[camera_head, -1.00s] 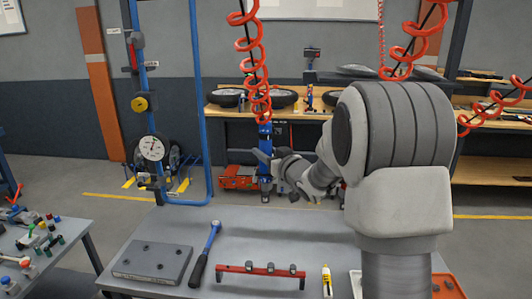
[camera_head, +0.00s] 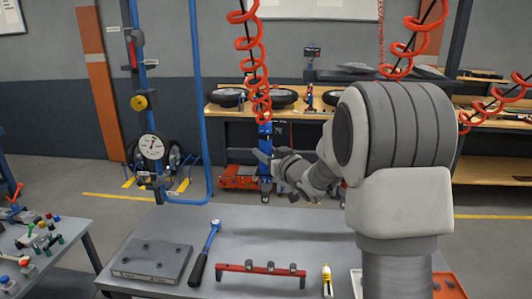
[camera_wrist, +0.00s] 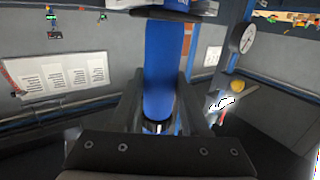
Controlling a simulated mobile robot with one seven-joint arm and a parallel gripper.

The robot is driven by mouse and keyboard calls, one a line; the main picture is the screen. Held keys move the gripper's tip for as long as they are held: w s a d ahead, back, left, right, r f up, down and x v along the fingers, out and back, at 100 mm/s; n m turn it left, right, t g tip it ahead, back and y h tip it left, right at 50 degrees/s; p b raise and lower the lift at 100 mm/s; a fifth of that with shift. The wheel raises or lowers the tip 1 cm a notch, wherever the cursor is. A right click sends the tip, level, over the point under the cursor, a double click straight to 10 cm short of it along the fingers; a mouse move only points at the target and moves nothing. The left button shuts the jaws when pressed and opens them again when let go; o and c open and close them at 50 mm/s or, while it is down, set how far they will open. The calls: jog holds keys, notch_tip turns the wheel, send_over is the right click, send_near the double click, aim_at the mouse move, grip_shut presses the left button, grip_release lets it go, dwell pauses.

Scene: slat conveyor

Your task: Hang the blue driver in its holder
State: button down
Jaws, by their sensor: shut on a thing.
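The blue driver (camera_head: 265,131) hangs upright below a red coiled hose (camera_head: 254,70), above the far side of the grey table. My gripper (camera_head: 266,162) is shut on its body from the right. In the wrist view the blue driver (camera_wrist: 166,72) stands between the two fingers of my gripper (camera_wrist: 163,112), which hide part of its sides. A blue post (camera_head: 141,85) at the left carries a red-handled tool, a yellow knob and a round gauge. I cannot tell which fitting is the driver's holder.
The grey table (camera_head: 290,222) bears a grey block (camera_head: 152,262), a torque wrench (camera_head: 205,254), a red rack (camera_head: 262,270) and a yellow marker (camera_head: 327,280). A side table (camera_head: 40,262) with small parts stands at the left. More red coiled hoses (camera_head: 408,45) hang at the right.

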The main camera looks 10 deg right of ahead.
jog(key=shift+f, duration=0.1)
jog(key=shift+c, duration=2.2)
grip_release()
jog(key=shift+o, duration=0.6)
jog(key=shift+f, duration=0.15)
jog(key=b+v, duration=0.1)
jog(key=v, duration=1.6)
jog(key=shift+s+b, duration=0.25)
jog(key=shift+b, duration=0.1)
